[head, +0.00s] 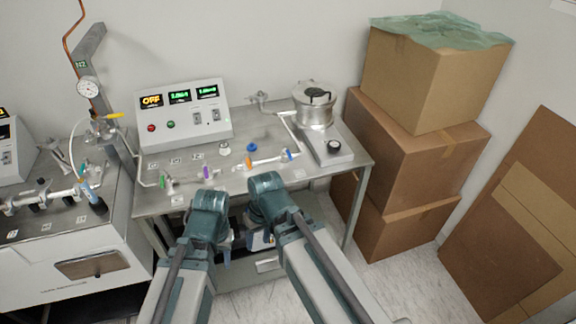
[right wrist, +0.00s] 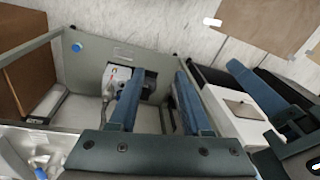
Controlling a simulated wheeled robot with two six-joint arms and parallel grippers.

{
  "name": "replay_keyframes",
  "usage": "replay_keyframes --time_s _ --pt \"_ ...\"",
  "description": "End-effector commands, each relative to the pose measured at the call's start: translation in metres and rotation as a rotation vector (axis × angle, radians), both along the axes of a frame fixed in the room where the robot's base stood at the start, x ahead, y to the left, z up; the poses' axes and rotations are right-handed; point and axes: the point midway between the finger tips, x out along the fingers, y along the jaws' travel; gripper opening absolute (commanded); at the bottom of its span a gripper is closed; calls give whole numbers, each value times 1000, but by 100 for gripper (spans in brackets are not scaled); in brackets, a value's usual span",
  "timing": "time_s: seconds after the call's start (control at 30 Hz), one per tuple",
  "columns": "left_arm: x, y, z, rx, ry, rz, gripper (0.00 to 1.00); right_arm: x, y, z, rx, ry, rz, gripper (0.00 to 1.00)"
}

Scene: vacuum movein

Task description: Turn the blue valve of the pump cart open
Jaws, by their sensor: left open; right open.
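The pump cart (head: 350,168) is a grey metal table with a pipe manifold along its front. The small blue valve handle (head: 288,154) is at the manifold's right end, beside an orange one (head: 250,163). Purple (head: 207,172) and green (head: 165,181) handles are further left. My left gripper (head: 225,246) and right gripper (head: 262,238) hang below the cart's front edge, apart from the valve and largely hidden by my wrists. In the right wrist view my right gripper (right wrist: 158,95) has its fingers spread with nothing held.
A control box (head: 182,113) with lit displays and a metal chamber (head: 316,108) stand on the cart. Stacked cardboard boxes (head: 405,165) are close on the right. Another bench (head: 70,250) with piping adjoins on the left. A pump (right wrist: 118,78) sits low in the cart.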

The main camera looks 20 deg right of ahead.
Motion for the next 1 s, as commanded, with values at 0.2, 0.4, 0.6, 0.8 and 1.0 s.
replay_keyframes --time_s 0.2,0.4,0.6,0.8,1.0 --pt "0 0 -78 0 0 1 42 95 -35 -31 457 -272 -257 48" --pt "0 0 -121 0 0 1 42 162 -120 -7 744 -577 -532 48" --pt "0 0 -143 0 0 1 42 185 -198 15 878 -784 -729 48" --pt "0 0 -147 0 0 1 42 188 -225 25 917 -849 -794 48" --pt "0 0 -148 0 0 1 42 196 -223 24 919 -849 -795 48"
